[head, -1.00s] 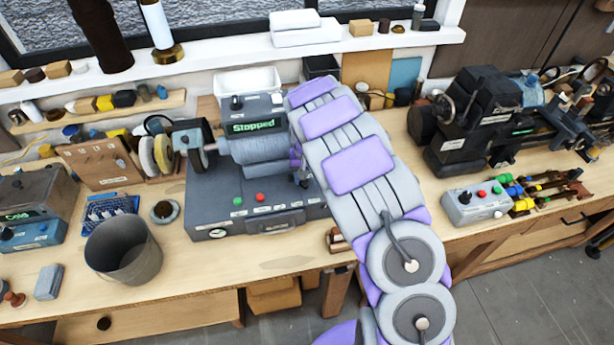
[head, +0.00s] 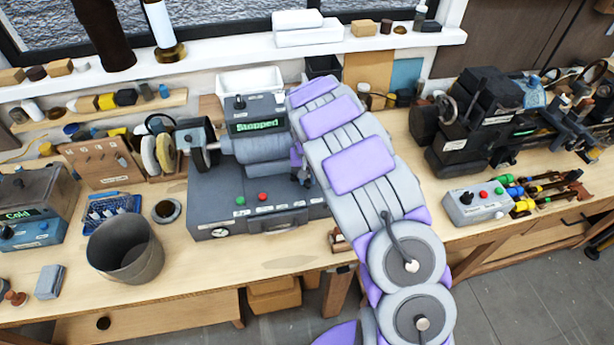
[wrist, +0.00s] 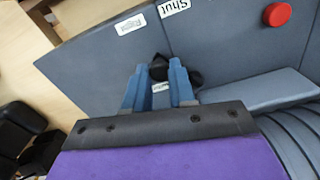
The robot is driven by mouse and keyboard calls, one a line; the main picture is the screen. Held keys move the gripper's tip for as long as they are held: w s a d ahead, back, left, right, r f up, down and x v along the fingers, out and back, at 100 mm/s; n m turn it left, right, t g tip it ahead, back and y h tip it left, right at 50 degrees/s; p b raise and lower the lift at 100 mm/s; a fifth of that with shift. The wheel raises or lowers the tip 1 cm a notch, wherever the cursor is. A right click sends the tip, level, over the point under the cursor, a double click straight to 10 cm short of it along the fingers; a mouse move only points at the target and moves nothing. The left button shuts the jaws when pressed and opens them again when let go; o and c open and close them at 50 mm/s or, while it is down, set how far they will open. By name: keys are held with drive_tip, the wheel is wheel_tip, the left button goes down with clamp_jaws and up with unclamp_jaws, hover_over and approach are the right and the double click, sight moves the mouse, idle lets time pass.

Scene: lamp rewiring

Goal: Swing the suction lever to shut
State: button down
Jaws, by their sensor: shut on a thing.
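The suction lever (wrist: 160,59) appears in the wrist view as a small dark piece on the grey machine top, between and just beyond my blue fingertips. My gripper (wrist: 159,78) is closed on it, its two fingers on either side. A label reading "Shut" (wrist: 174,6) lies above it, and another small label (wrist: 130,25) lies to its upper left. In the head view the grey machine (head: 215,190) stands on the bench with a screen (head: 257,125) reading "Stopped". My arm covers the machine's right end, and the lever cannot be made out there.
A red button (wrist: 277,14) is on the machine panel right of the lever; a green button (head: 240,201) also shows in the head view. A grey bucket (head: 124,252) stands left of the machine. A dark lathe-like machine (head: 470,130) and a control box (head: 477,205) stand right.

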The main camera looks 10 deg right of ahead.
drive_tip(key=shift+s+a+m, duration=0.2)
drive_tip(key=shift+a+m, duration=0.2)
drive_tip(key=shift+m, duration=0.35)
drive_tip(key=shift+s+a+m, duration=0.2)
drive_tip(key=shift+a+m, duration=0.2)
drive_tip(key=shift+m, duration=0.35)
drive_tip(key=shift+s+a+m+p, duration=0.15)
drive_tip(key=shift+a+m, duration=0.15)
drive_tip(key=shift+m, duration=0.35)
drive_tip(key=shift+w+a+m+p, duration=0.15)
drive_tip(key=shift+a+m, duration=0.2)
drive_tip(key=shift+m, duration=0.25)
drive_tip(key=shift+s+a+m+p, duration=0.15)
drive_tip(key=shift+a+m, duration=0.15)
drive_tip(key=shift+m, duration=0.35)
drive_tip(key=c, duration=0.9)
unclamp_jaws()
drive_tip(key=shift+a, duration=0.1)
drive_tip(key=shift+c, duration=0.2)
drive_tip(key=shift+r, duration=0.1)
